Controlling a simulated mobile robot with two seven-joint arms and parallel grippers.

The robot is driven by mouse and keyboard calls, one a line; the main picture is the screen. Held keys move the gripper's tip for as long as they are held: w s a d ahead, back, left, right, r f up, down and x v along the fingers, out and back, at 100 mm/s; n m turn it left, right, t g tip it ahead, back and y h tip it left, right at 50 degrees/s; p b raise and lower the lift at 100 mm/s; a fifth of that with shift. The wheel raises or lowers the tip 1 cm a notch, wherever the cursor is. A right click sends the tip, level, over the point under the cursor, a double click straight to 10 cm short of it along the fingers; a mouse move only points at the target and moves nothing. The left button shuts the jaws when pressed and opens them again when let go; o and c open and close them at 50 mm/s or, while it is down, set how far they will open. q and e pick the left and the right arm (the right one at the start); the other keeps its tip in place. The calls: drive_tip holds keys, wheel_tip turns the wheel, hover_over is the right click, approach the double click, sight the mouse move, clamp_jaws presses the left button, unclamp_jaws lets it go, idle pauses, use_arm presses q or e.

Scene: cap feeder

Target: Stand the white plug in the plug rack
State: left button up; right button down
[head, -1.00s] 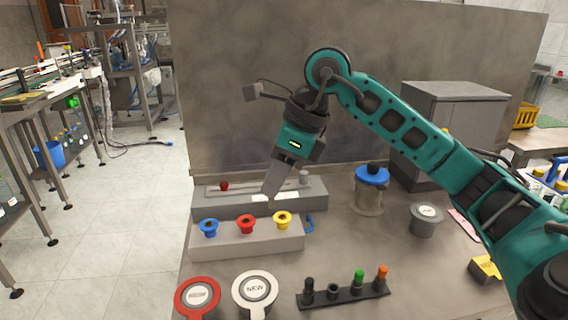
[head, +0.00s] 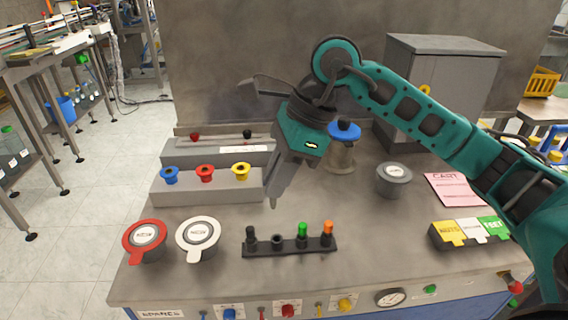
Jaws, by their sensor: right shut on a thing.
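The black plug rack (head: 291,247) lies near the front of the bench. It holds a black plug (head: 251,234) at its left end, and a green plug (head: 302,229) and an orange plug (head: 327,228) at its right. The second place from the left looks empty. My right gripper (head: 273,204) points down, above and behind the rack, and is apart from it. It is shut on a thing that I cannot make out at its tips. I cannot pick out the white plug anywhere. My left gripper is not in view.
A grey step with blue, red and yellow funnel-shaped pieces (head: 205,173) stands behind left. Red-rimmed (head: 145,238) and white-rimmed (head: 197,236) round pieces lie left of the rack. A grey canister (head: 394,180) and coloured blocks (head: 470,233) are at right.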

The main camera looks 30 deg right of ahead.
drive_tip(key=f+b, duration=0.1)
drive_tip(key=f, duration=0.1)
drive_tip(key=f+b, duration=0.1)
drive_tip(key=f, duration=0.1)
drive_tip(key=f+b, duration=0.2)
drive_tip(key=shift+s+d, duration=0.1)
drive_tip(key=shift+s, duration=0.25)
drive_tip(key=shift+f+b, duration=0.35)
drive_tip(key=shift+b, duration=0.1)
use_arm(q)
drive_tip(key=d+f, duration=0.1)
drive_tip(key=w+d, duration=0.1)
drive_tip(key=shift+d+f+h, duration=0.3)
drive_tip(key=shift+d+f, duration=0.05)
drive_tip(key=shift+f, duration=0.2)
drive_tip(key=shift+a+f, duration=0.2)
use_arm(e)
drive_tip(key=shift+f, duration=0.1)
use_arm(q)
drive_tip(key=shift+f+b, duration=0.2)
drive_tip(key=shift+b, duration=0.2)
